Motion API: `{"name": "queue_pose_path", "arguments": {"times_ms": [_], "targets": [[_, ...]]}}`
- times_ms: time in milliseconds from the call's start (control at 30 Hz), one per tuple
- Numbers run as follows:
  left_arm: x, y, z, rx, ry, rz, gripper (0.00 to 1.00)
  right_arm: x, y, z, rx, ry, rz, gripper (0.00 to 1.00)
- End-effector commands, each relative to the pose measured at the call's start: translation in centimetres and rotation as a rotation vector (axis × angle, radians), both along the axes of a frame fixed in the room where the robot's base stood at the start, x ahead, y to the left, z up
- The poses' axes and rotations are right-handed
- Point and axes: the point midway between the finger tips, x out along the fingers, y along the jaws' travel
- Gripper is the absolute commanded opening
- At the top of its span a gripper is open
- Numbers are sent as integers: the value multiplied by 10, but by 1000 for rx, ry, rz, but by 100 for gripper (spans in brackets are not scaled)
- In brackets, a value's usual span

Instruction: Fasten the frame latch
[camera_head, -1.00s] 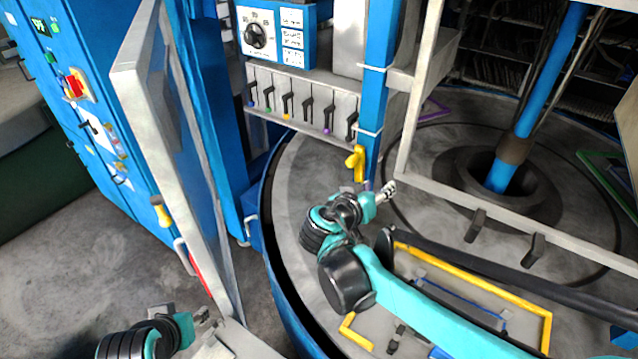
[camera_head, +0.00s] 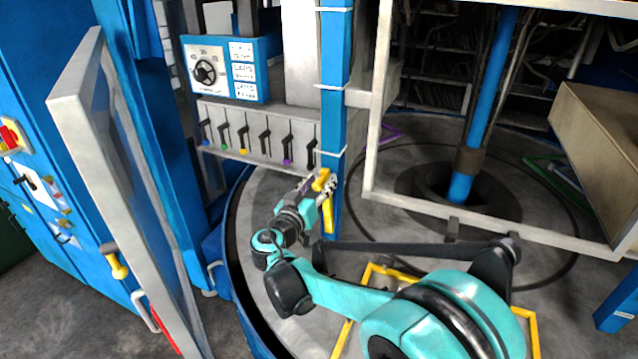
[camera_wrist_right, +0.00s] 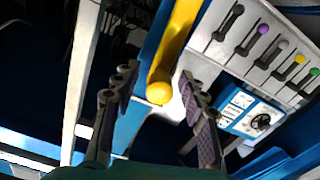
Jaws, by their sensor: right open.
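The yellow frame latch (camera_head: 328,214) is on the lower part of a blue post (camera_head: 333,110), beside a pale frame (camera_head: 371,160). My right gripper (camera_head: 318,190) is at the latch and hides part of it. In the right wrist view, the latch's yellow bar with a rounded end (camera_wrist_right: 160,88) reaches in between the two spread fingers of my right gripper (camera_wrist_right: 158,88). The fingers stand apart on either side of it, and I see no clear contact. Whether the latch is fastened I cannot tell. My left gripper is out of view.
A row of small levers (camera_head: 262,138) and a dial box (camera_head: 220,72) are left of the post. An open pale door (camera_head: 125,170) with a yellow handle (camera_head: 116,264) stands at the left. A brown panel (camera_head: 597,150) is at the right.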

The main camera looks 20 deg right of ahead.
Motion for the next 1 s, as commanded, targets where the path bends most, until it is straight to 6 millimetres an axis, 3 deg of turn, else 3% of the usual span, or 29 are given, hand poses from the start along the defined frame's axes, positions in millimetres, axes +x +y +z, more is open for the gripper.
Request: {"name": "queue_pose_path", "arguments": {"times_ms": [233, 400, 1000], "targets": [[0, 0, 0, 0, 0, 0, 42, 1, -1, 0, 0, 0, 1, 40], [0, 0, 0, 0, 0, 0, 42, 1, 0, 0, 0, 0, 1, 0], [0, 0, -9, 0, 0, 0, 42, 10, 7, -3, -99, 110, 0, 0]]}}
